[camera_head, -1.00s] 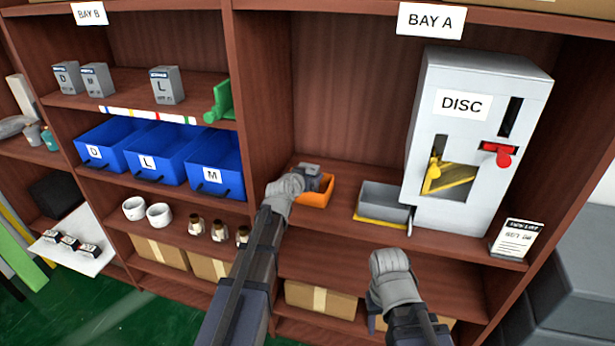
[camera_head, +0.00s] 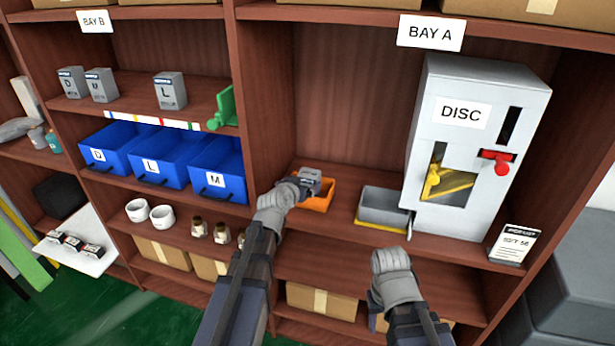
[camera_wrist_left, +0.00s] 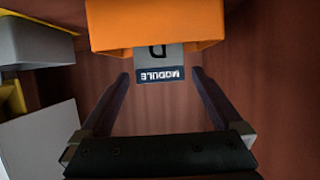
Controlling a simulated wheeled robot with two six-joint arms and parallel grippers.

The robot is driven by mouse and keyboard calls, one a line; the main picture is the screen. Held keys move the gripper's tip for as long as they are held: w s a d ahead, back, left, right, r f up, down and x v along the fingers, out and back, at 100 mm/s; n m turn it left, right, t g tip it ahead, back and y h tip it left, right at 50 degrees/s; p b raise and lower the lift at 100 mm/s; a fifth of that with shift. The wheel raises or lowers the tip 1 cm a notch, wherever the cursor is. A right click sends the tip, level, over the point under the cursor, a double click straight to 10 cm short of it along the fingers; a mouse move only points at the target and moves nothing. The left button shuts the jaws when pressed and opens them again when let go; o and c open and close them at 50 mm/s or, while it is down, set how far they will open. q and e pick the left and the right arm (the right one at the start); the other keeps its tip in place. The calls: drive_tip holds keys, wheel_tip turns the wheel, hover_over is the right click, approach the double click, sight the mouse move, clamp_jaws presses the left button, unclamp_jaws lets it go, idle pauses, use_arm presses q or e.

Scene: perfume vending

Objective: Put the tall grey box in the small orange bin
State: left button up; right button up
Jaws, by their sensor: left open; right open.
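A grey box with a dark MODULE label and the letter D (camera_wrist_left: 160,60) stands in the small orange bin (camera_head: 318,202), its labelled top end showing past the rim. In the head view the grey box (camera_head: 311,177) shows just beyond my left gripper (camera_head: 297,186). In the left wrist view the open fingers of my left gripper (camera_wrist_left: 160,78) lie on either side of the box end, with gaps beside it. The bin wall (camera_wrist_left: 155,22) hides the rest of the box. My right gripper (camera_head: 391,262) is open in front of the lower shelf, away from the bin.
A grey tray (camera_head: 384,206) sits right of the bin, beside the DISC machine (camera_head: 475,150). More grey boxes (camera_head: 170,90) stand on the upper left shelf, above blue bins (camera_head: 220,168). A shelf divider (camera_head: 266,110) rises left of the orange bin.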

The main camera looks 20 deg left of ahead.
use_arm(q)
drive_tip(key=p+v, duration=0.1)
drive_tip(key=v, duration=0.5)
drive_tip(key=shift+p, duration=0.35)
drive_tip(key=shift+s, duration=0.15)
drive_tip(key=s+d+f+m+g+h, duration=0.1)
drive_tip(key=s+d+f+g, duration=0.25)
drive_tip(key=d, duration=0.35)
drive_tip(key=s+d+f+m+g+h, duration=0.1)
drive_tip(key=s+d+f+m+g, duration=0.1)
drive_tip(key=s+d+f+g, duration=0.25)
drive_tip(key=s+d+f+g+y, duration=0.2)
drive_tip(key=s+g, duration=0.1)
drive_tip(key=s, duration=0.5)
drive_tip(key=s+d+f+g+y, duration=0.2)
drive_tip(key=s+d+f, duration=0.1)
drive_tip(key=s, duration=0.6)
drive_tip(key=shift+f+g, duration=0.2)
drive_tip(key=shift+g, duration=0.2)
